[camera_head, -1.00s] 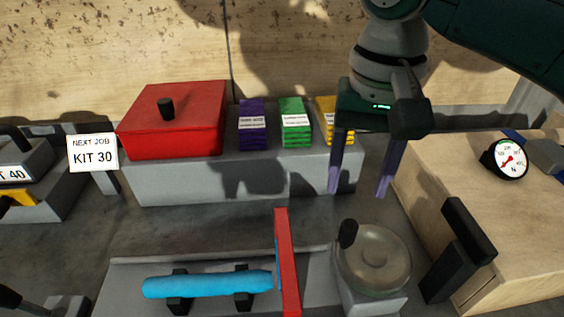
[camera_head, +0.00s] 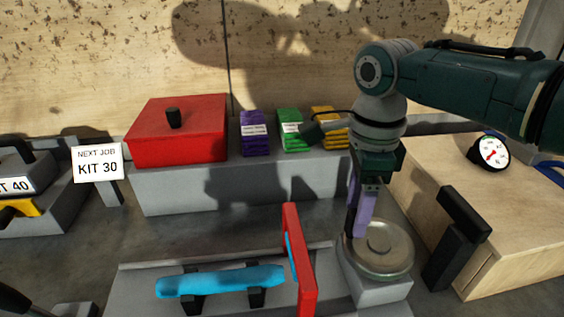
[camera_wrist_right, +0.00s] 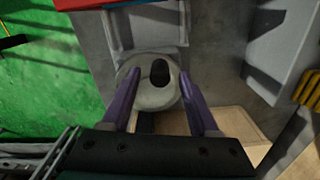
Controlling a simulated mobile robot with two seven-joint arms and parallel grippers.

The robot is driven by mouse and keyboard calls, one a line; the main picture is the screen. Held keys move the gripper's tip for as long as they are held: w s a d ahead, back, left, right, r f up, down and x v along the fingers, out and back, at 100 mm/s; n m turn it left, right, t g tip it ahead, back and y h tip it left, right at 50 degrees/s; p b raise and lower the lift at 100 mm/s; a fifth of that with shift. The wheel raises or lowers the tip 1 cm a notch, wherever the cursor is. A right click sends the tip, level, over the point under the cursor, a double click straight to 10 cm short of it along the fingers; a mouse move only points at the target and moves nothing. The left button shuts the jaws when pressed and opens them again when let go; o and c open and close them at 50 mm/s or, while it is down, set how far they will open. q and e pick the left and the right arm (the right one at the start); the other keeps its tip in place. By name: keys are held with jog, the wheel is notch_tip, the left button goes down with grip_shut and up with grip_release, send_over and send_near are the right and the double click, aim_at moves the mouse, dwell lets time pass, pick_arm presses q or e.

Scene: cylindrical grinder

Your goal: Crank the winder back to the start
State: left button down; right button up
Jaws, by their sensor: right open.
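The winder is a round grey-beige disc (camera_head: 385,252) on a grey block at the lower right of the head view, with an upright black crank knob near its rim. In the right wrist view the disc (camera_wrist_right: 150,96) lies below my gripper, and the black knob (camera_wrist_right: 160,72) shows between the fingertips. My right gripper (camera_head: 357,226) is open, its purple fingers pointing down at the knob's side of the disc. In the wrist view the fingers (camera_wrist_right: 160,80) lie either side of the knob, with gaps. Whether they reach its height I cannot tell.
Left of the winder stand a red upright frame (camera_head: 300,262) and a blue cylinder (camera_head: 220,281) on black supports. A black upright handle (camera_head: 455,245) and a wooden box (camera_head: 520,220) with a dial gauge (camera_head: 489,151) stand right. A red box (camera_head: 180,135) sits behind.

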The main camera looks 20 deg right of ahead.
jog(key=shift+f+b, duration=0.45)
jog(key=shift+f, duration=1)
grip_shut()
